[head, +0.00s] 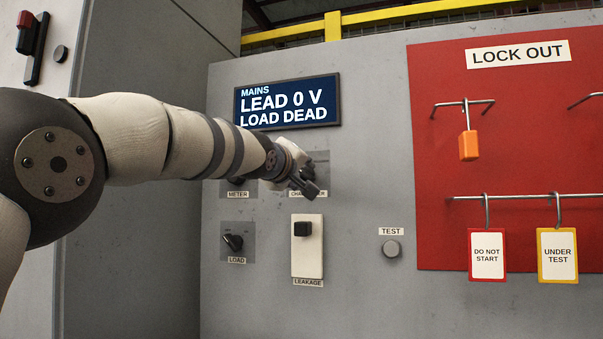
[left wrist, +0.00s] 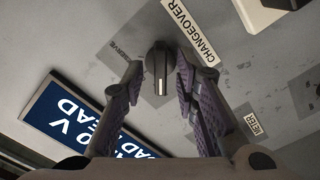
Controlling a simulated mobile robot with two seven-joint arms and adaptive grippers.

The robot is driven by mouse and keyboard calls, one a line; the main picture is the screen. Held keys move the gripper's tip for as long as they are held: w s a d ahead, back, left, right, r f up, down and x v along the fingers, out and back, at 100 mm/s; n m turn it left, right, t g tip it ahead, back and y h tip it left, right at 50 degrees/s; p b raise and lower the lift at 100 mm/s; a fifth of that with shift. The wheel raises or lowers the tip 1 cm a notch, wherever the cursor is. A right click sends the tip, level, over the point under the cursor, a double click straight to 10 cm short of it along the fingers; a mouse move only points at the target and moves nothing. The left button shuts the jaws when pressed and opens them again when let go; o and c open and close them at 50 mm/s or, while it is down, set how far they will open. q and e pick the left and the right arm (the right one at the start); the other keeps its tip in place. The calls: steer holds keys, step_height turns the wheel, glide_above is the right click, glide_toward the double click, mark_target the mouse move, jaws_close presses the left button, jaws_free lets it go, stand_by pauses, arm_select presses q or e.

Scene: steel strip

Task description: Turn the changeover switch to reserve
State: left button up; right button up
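The changeover switch (left wrist: 158,72) is a black knob with a white mark, below its CHANGEOVER label (left wrist: 190,30) in the left wrist view. The faint word RESERVE (left wrist: 120,52) is printed on the plate left of the knob there. My left gripper (head: 304,184) is at the switch; in the left wrist view its fingers (left wrist: 158,84) stand on either side of the knob, with a small gap showing on each side. In the head view the gripper and wrist hide the knob and part of its label (head: 308,194). My right gripper is in neither view.
The display (head: 288,101) reads MAINS, LEAD 0 V, LOAD DEAD. Below the switch are the load knob (head: 233,242) and the leakage unit (head: 307,259). A test button (head: 391,249) and a red lock-out board (head: 520,110) with a padlock (head: 468,146) and tags are to the right.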

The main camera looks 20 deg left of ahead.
arm_select(q)
jaws_close()
steer(key=shift+m, duration=0.4)
steer(key=m, duration=0.4)
steer(key=shift+r, duration=0.1)
steer(key=m, duration=1)
steer(key=shift+r, duration=0.1)
steer(key=shift+s+m, duration=0.1)
steer(key=shift+m, duration=2.4)
steer(key=shift+r, duration=0.1)
